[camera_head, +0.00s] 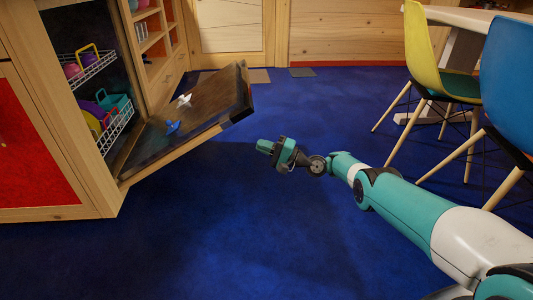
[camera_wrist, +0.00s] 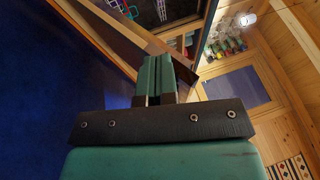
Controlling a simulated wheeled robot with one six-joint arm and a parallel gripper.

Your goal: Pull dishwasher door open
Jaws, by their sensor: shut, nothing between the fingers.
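The dishwasher door (camera_head: 180,115) hangs folded down from a wooden cabinet and is largely open, tilted with its free edge toward the right. Its inner face is dark, with a small blue piece and a white piece on it. The door also shows in the wrist view (camera_wrist: 108,38), beyond the fingers. My gripper (camera_head: 265,146) is to the right of the door's free edge, and a gap of blue floor shows between them in the head view. In the wrist view my gripper (camera_wrist: 154,62) has its two teal fingers together, with nothing between them.
Two wire racks with colourful dishes, an upper (camera_head: 88,66) and a lower (camera_head: 115,125), sit inside the dishwasher. A yellow chair (camera_head: 421,45) and a blue chair (camera_head: 508,80) stand at the right by a white table (camera_head: 480,18). Blue floor (camera_head: 200,245) is clear in front.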

